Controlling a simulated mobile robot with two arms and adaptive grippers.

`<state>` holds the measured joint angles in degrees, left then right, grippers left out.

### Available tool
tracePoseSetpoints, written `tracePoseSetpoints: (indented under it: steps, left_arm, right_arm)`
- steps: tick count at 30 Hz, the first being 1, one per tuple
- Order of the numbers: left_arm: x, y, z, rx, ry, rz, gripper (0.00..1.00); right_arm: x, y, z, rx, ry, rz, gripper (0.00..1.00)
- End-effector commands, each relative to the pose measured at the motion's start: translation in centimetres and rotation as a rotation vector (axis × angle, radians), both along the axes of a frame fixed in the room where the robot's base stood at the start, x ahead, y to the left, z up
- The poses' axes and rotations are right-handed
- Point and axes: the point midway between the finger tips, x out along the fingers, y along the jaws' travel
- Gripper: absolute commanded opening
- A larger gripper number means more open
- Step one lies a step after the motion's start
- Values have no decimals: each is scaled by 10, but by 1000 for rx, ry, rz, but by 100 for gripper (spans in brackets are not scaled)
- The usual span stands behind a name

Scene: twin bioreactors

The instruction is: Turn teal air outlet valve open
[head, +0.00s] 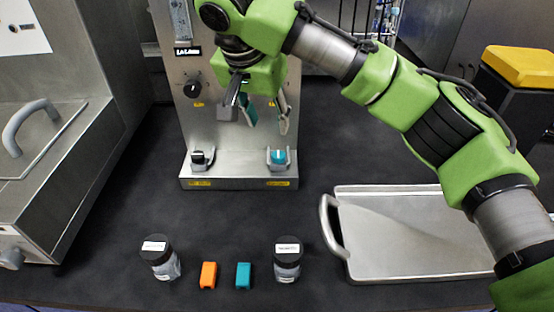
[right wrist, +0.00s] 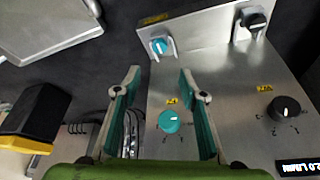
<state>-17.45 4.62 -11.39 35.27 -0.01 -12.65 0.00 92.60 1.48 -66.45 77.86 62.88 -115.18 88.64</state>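The steel panel carries two teal controls. A round teal knob with a white pointer mark (right wrist: 170,121) is on the upright face in the right wrist view; my gripper hides it in the head view. A smaller teal valve (head: 278,157) sits in a bracket on the panel's foot, and it also shows in the right wrist view (right wrist: 160,45). My right gripper (head: 257,115) is in front of the panel, above the teal valve. Its fingers (right wrist: 160,78) are spread and empty, with the round knob seen between them. My left gripper is not in view.
A black knob (head: 192,90) and a black valve (head: 200,158) are on the panel's left. In front lie two dark-lidded jars (head: 160,257) (head: 287,260), an orange block (head: 208,275) and a teal block (head: 243,275). A steel tray (head: 400,268) is at right.

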Motion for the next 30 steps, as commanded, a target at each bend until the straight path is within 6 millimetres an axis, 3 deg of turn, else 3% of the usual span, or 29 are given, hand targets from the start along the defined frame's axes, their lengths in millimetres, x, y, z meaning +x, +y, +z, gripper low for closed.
tracePoseSetpoints:
  steps: [7,21,30]
  left_arm:
    - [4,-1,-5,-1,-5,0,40]
    - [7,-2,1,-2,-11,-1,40]
    - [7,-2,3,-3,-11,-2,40]
  right_arm:
    - [6,-3,-22,1,4,1,38]
    - [39,-18,-106,-2,1,-1,38]
    - [48,-20,-128,0,-1,0,38]
